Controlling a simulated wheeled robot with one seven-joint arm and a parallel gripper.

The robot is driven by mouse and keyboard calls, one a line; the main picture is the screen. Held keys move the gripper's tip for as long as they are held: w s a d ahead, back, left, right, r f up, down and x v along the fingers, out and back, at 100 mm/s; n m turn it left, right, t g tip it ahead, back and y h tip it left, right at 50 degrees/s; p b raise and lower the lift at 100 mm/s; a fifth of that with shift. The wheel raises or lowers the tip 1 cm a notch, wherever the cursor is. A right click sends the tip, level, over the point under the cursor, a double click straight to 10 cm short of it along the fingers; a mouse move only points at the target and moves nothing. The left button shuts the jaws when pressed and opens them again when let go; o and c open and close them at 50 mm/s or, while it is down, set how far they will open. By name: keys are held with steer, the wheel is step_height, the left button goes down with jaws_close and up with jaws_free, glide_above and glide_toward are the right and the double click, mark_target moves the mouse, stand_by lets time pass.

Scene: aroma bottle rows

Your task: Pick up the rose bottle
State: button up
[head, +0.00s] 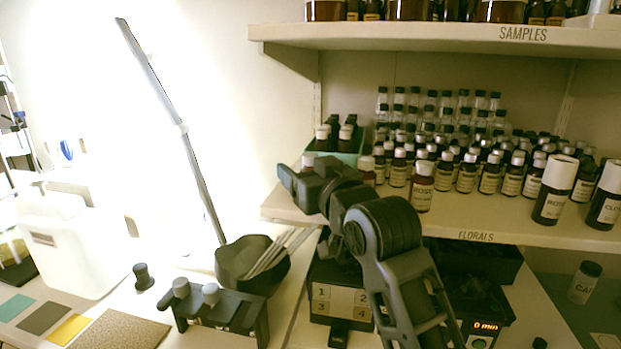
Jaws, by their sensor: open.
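A small reddish-brown bottle (422,187) with a white cap and white label stands upright near the front edge of the shelf marked FLORALS; its label seems to read ROSE. A larger dark bottle (553,192) with a tall white cap stands farther right, its label also possibly starting with RO; the print is too small to be sure. My gripper (292,180) is open at the shelf's left front corner, left of both bottles and apart from them. Its fingertips are hard to make out, and I see nothing held in it. My arm rises in front of the shelf.
Several rows of small bottles (489,175) fill the shelf behind. Another tall white-capped bottle (606,200) stands at the right edge. The SAMPLES shelf (430,37) hangs above. Below are a dark bowl (232,262), a black rack (220,312) and a numbered box (340,295).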

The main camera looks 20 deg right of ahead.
steer(key=c, duration=1.1)
